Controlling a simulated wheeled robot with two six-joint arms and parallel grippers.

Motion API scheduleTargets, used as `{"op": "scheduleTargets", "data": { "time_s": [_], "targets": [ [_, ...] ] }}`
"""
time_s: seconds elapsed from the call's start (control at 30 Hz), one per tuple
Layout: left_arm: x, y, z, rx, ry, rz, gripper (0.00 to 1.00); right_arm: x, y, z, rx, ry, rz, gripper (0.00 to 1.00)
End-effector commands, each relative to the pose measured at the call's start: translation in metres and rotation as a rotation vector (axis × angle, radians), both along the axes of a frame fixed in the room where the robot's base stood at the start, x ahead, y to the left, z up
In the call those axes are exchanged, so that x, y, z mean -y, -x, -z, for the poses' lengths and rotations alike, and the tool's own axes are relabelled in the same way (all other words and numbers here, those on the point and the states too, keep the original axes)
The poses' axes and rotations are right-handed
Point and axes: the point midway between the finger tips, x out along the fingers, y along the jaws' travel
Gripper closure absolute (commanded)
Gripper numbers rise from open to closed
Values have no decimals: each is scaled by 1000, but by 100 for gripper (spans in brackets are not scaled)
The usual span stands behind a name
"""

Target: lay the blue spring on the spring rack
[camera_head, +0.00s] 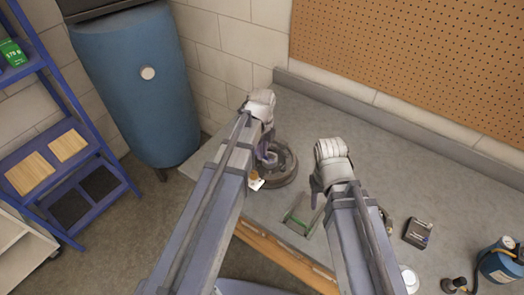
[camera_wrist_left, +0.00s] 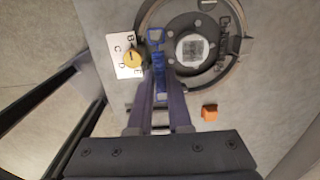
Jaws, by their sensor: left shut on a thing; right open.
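My left gripper (camera_wrist_left: 158,75) is shut on a small bright blue piece (camera_wrist_left: 157,62), which looks like the blue spring. It is above or beside a round dark fixture with a ring (camera_wrist_left: 228,75), with a white square label at its middle. In the head view, my left gripper (camera_head: 263,160) is mostly hidden by its own arm beside this round fixture (camera_head: 285,170); the spring does not show there. My right gripper (camera_head: 317,192) is open over the bench, near a green-edged tray (camera_head: 302,216). I cannot tell which thing is the spring rack.
A lettered white card (camera_wrist_left: 122,50) with a yellow knob (camera_wrist_left: 133,57) and an orange block (camera_wrist_left: 209,112) lie near the round fixture. A dark tray (camera_head: 418,234) and a blue canister (camera_head: 500,262) stand at right. The grey bench (camera_head: 400,165) is clear at the back.

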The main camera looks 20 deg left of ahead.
Motion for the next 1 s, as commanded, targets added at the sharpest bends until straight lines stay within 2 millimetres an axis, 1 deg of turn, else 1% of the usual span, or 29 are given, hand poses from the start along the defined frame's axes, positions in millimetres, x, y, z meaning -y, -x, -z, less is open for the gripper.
{"op": "scheduleTargets", "data": {
  "time_s": [0.03,0.1,0.37,0.9,1.0],
  "targets": [
    [0,0,-11,0,0,0,100,0,0,-11,0,0,0,50],
    [0,0,-15,0,0,0,100,0,0,-15,0,0,-1,50],
    [0,0,-17,0,0,0,100,0,0,-17,0,0,-1,50],
    [0,0,-42,0,0,0,100,0,0,-42,0,0,-1,50],
    [0,0,-43,0,0,0,100,0,0,-43,0,0,-1,50]
  ]
}}
